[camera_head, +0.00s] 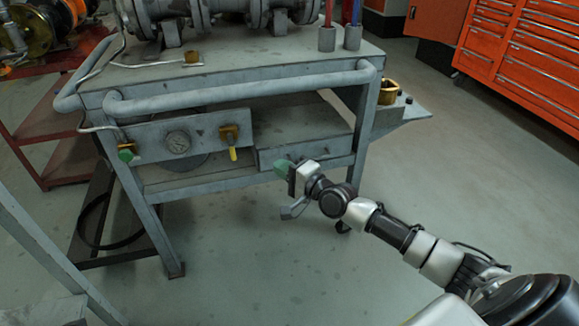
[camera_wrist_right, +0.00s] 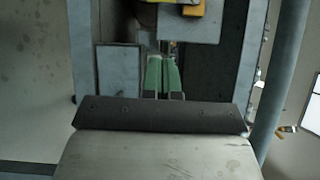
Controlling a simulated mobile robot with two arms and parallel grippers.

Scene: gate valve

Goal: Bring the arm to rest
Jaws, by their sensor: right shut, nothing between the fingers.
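My right arm reaches in from the lower right in the head view. Its gripper (camera_head: 283,168) is in front of the grey cart's lower shelf, near the drawer-like front panel (camera_head: 300,150). The green fingers are together and empty; in the right wrist view the closed fingers (camera_wrist_right: 162,73) point toward the cart. I cannot tell whether the fingertips touch the cart. My left gripper is not in view.
The grey cart (camera_head: 230,75) carries flanged pipework (camera_head: 225,14). Orange drawer cabinets (camera_head: 525,55) stand at the back right. Floor right of the cart is clear.

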